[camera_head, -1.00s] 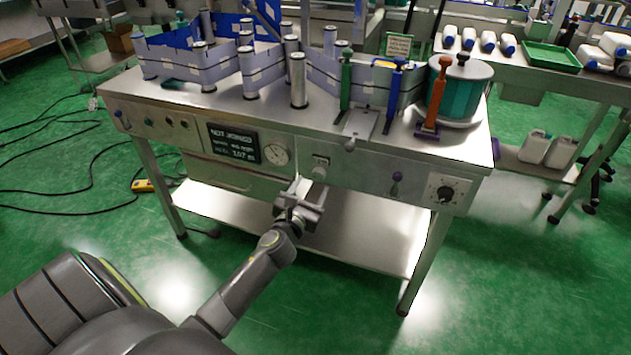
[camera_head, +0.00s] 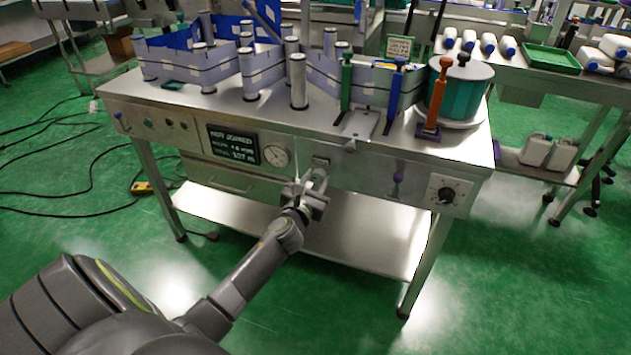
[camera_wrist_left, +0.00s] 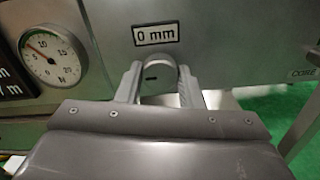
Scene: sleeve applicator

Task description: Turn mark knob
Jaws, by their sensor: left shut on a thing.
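The mark knob (camera_wrist_left: 158,76) is a grey, round-topped knob with a small dark slot, on the steel front panel of the bench. It sits right below a label (camera_wrist_left: 157,34) reading "0 mm". My left gripper (camera_head: 312,182) is at the panel. In the left wrist view its two fingers stand on either side of the knob, shut on it. In the head view the gripper mostly hides the knob, and the small label shows just above it. My right gripper is not in view.
Left of the knob are a round dial (camera_head: 276,156) and a dark display (camera_head: 232,144). To the right are a purple knob (camera_head: 397,178) and a black dial knob (camera_head: 445,193). A lower shelf (camera_head: 350,235) lies beneath. Rollers, coloured handles and a teal drum (camera_head: 459,90) stand on top.

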